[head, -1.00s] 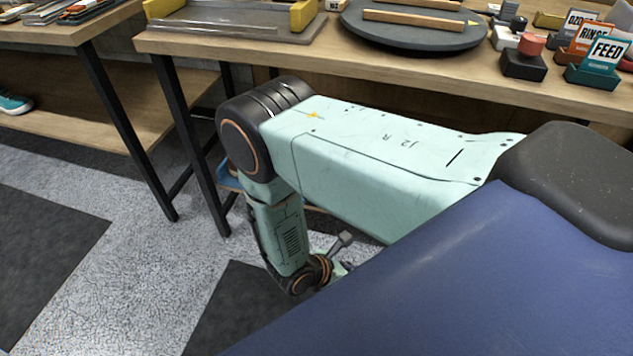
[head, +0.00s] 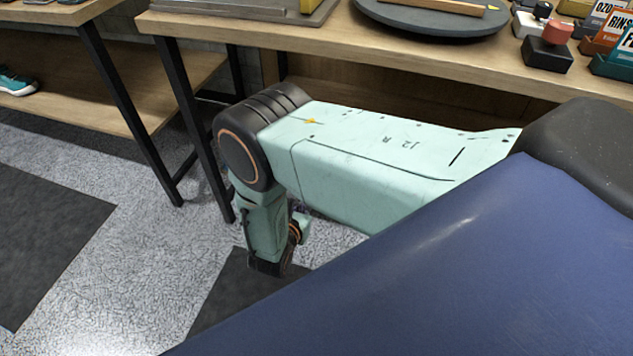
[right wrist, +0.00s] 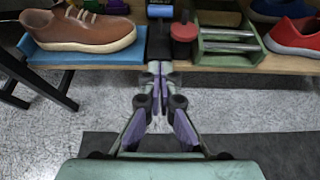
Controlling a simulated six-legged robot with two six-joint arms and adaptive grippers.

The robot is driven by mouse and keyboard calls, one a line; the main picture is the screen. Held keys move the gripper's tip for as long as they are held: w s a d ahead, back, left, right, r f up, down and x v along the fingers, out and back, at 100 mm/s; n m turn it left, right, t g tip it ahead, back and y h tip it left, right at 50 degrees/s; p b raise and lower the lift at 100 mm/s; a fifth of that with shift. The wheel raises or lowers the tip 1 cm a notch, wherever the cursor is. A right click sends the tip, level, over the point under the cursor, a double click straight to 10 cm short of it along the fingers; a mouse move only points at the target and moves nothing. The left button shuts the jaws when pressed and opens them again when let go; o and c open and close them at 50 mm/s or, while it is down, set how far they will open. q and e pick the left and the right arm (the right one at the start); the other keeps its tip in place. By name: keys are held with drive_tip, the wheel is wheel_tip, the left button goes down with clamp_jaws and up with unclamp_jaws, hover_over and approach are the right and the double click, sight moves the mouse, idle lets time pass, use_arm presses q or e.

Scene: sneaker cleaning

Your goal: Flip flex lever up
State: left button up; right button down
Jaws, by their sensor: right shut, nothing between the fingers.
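My right gripper (right wrist: 157,75) is in the right wrist view, with its fingers together and empty, at the front edge of the wooden table. Just beyond its tips stands a dark fixture with a blue labelled part (right wrist: 160,11) on top. A red round knob (right wrist: 184,32) is just to its right. I cannot tell which part is the flex lever. A brown shoe (right wrist: 85,30) rests on a blue block (right wrist: 88,54) to the left. In the head view my right arm hangs beside the table, and its fingers cannot be made out. My left gripper is not in view.
A green frame with metal bars (right wrist: 228,40) stands right of the knob, then a red shoe (right wrist: 297,37). The head view shows a table (head: 300,42) with a dark round plate (head: 432,20) and a black block with a red top (head: 549,43).

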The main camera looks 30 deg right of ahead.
drive_tip(key=r+b+x, duration=0.1)
drive_tip(key=b+x, duration=0.1)
drive_tip(key=x, duration=0.4)
drive_tip(key=d+r+b+x, duration=0.1)
drive_tip(key=b+x, duration=0.2)
drive_tip(key=x, duration=0.3)
drive_tip(key=shift+w+r, duration=0.2)
drive_tip(key=shift+w, duration=0.35)
drive_tip(key=shift+d+r, duration=0.15)
drive_tip(key=shift+d, duration=0.05)
